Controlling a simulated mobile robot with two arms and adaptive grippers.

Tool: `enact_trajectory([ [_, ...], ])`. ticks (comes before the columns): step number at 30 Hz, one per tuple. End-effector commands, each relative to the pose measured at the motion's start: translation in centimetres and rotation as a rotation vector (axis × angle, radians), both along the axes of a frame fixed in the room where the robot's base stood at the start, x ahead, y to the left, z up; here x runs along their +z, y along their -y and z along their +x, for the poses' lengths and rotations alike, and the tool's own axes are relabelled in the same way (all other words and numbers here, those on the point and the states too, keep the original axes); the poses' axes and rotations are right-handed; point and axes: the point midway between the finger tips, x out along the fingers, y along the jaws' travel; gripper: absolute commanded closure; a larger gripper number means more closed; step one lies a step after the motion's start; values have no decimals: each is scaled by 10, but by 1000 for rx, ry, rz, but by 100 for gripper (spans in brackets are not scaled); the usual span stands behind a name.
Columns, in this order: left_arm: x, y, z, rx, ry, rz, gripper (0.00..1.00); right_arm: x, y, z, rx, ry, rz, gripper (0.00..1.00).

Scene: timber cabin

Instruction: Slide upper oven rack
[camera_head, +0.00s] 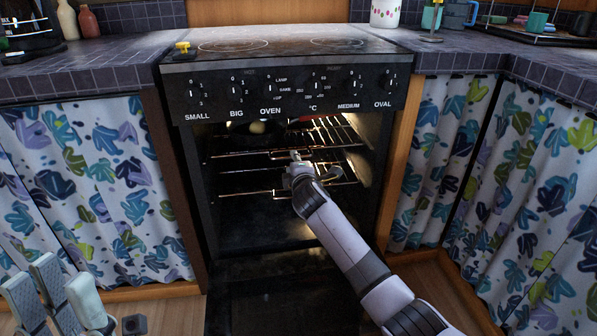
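The oven (285,80) stands open in the middle of the head view, its dark door lowered below it. The upper oven rack (338,132) is a wire shelf inside the lit cavity. A dark pan with a pale round thing (257,127) appears at its back left, partly hidden under the control panel. My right gripper (295,156) is at the front edge of the upper rack, near its middle. Its fingers are too small to tell whether they grip the wire. My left gripper (42,292) is at the lower left, away from the oven, its fingers apart and empty.
A lower rack (245,193) sits below the upper one. The lowered oven door (275,295) covers the floor in front. Curtained cabinets (85,185) flank both sides. A yellow item (183,46) sits on the hob's left edge.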

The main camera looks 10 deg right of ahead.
Motion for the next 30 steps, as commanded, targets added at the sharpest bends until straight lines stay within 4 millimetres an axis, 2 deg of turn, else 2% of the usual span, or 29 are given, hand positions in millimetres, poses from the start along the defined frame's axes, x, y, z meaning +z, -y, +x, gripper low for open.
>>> enact_trajectory([
  [6,0,0,0,0,0,0,68,6,1,-31,0,1,0,69],
  [12,0,0,0,0,0,0,68,10,1,-48,-1,1,0,69],
  [25,0,0,0,0,0,0,68,11,0,-53,1,2,2,69],
  [28,0,0,0,0,0,0,68,11,-10,-60,35,27,50,69],
  [30,0,0,0,0,0,0,68,12,-27,-75,95,72,142,69],
])
